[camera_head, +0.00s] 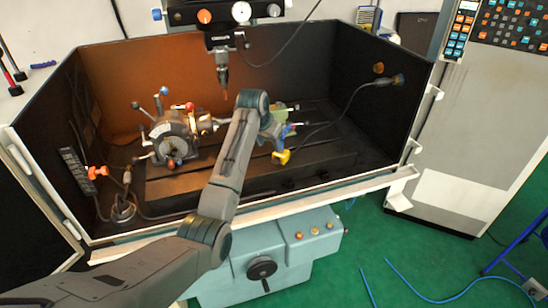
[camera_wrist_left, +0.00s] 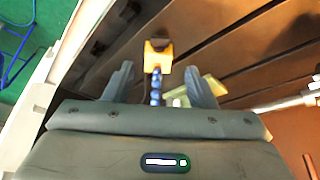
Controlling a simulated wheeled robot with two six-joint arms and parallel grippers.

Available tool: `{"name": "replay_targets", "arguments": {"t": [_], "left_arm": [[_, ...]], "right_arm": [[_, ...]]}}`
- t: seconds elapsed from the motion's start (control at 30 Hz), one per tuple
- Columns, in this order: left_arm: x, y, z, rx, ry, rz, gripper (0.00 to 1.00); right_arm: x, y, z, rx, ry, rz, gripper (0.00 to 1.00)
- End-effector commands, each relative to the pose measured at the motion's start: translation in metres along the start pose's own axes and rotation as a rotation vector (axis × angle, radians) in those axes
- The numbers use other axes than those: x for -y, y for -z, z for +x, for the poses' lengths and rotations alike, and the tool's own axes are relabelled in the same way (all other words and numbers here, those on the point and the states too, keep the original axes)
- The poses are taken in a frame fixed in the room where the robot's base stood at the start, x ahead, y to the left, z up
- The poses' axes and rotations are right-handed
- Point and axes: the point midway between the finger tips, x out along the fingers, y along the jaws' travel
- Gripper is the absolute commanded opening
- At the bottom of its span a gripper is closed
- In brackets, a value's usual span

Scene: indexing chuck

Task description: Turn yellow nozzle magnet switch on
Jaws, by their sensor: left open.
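The yellow magnet base of the nozzle (camera_head: 281,157) sits on the machine table in the head view, right of the middle. In the left wrist view the yellow base (camera_wrist_left: 157,60) lies straight ahead, with a dark part at its far end. A blue segmented hose (camera_wrist_left: 156,88) runs from it back towards my gripper. My left gripper (camera_wrist_left: 158,72) is open, its two fingers on either side of the hose and base, apart from them. Whether the fingertips reach the base's depth is hard to tell. The switch's position cannot be made out. My right gripper is not in view.
The indexing chuck (camera_head: 172,138) with ball-ended levers stands left on the slotted table (camera_head: 225,182). A spindle head (camera_head: 221,65) hangs above. Dark enclosure walls (camera_head: 365,115) surround the table. A pale green part (camera_wrist_left: 210,86) lies close right of the hose.

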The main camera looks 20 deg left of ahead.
Motion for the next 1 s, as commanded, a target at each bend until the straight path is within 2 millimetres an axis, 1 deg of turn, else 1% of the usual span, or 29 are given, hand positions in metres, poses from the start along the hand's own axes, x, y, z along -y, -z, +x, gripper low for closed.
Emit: {"name": "replay_targets", "arguments": {"t": [0.1,0.3,0.4,0.5,0.7,0.93,0.97,1.0], "left_arm": [[-0.001,-0.001,0.021,0.006,-0.002,0.0,0.51],[-0.001,-0.001,0.059,0.005,-0.001,0.0,0.51],[-0.001,-0.001,0.073,0.003,-0.001,0.0,0.51],[-0.001,-0.001,0.083,0.002,-0.001,0.0,0.51],[-0.001,-0.001,0.092,0.001,0.0,0.0,0.51],[0.0,-0.001,0.092,0.0,0.0,0.0,0.51],[0.0,-0.001,0.092,0.0,0.0,0.0,0.49],[0.0,-0.001,0.092,0.0,0.0,0.0,0.41]], "right_arm": [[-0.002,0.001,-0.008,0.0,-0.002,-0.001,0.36],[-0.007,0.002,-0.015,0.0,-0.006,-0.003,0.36],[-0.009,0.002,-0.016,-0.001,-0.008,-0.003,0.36],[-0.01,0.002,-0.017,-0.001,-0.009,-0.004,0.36],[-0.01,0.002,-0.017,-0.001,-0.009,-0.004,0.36],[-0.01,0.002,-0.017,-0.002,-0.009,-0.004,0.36],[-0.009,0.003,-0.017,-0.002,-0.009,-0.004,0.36],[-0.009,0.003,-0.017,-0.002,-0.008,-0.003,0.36]]}}
